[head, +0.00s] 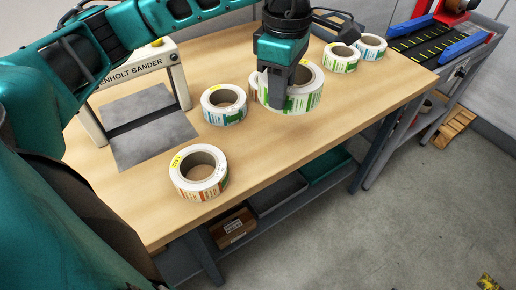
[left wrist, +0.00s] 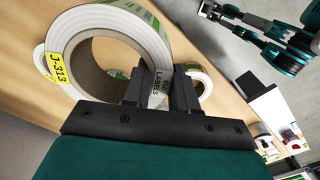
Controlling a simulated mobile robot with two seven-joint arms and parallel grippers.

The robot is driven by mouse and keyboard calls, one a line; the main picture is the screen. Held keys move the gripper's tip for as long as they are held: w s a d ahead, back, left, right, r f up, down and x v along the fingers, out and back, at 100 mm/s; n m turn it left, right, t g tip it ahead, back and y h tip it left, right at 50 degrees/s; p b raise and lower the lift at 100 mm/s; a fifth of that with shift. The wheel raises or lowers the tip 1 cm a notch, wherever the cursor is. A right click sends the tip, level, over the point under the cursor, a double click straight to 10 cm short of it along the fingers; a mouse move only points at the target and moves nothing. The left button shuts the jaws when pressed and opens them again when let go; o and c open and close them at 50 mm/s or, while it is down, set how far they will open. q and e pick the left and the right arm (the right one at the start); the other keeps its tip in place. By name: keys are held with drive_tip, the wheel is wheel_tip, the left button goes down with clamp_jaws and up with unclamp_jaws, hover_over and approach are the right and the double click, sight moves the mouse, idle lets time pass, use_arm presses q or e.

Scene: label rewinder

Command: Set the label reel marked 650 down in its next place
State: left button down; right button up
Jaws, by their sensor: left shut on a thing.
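My left gripper (head: 276,104) is shut on the wall of a white label reel (head: 309,94) with green print, above the table. In the left wrist view the reel (left wrist: 152,30) has a yellow tag J-313 and print reading 650 LABELS; one finger is inside the core side and one outside (left wrist: 158,90). Whether the reel touches the table is unclear.
On the wooden table (head: 270,150) stand reels at front (head: 190,184), middle (head: 213,112) and back right (head: 340,64), (head: 374,52). Another reel (head: 254,82) is partly hidden behind the held one. A bander (head: 182,86) stands left. A machine (head: 438,34) stands beyond the right end.

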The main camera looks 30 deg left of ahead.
use_arm(q)
drive_tip(key=n, duration=0.1)
drive_tip(key=r+n, duration=0.1)
drive_tip(key=n, duration=0.2)
drive_tip(key=shift+s+a+r, duration=0.1)
drive_tip(key=shift+a+r, duration=0.1)
drive_tip(key=shift+r, duration=0.05)
drive_tip(key=n, duration=0.2)
drive_tip(key=r+n, duration=0.1)
drive_tip(key=n, duration=0.1)
drive_tip(key=shift+s+a+r, duration=0.1)
drive_tip(key=shift+s+a, duration=0.05)
drive_tip(key=shift+a, duration=0.05)
drive_tip(key=n, duration=0.1)
drive_tip(key=r+n, duration=0.1)
drive_tip(key=n, duration=0.1)
drive_tip(key=shift+s+a, duration=0.15)
drive_tip(key=shift+f+n, duration=0.3)
drive_tip(key=shift+f+b, duration=1.85)
drive_tip(key=shift+f, duration=7.85)
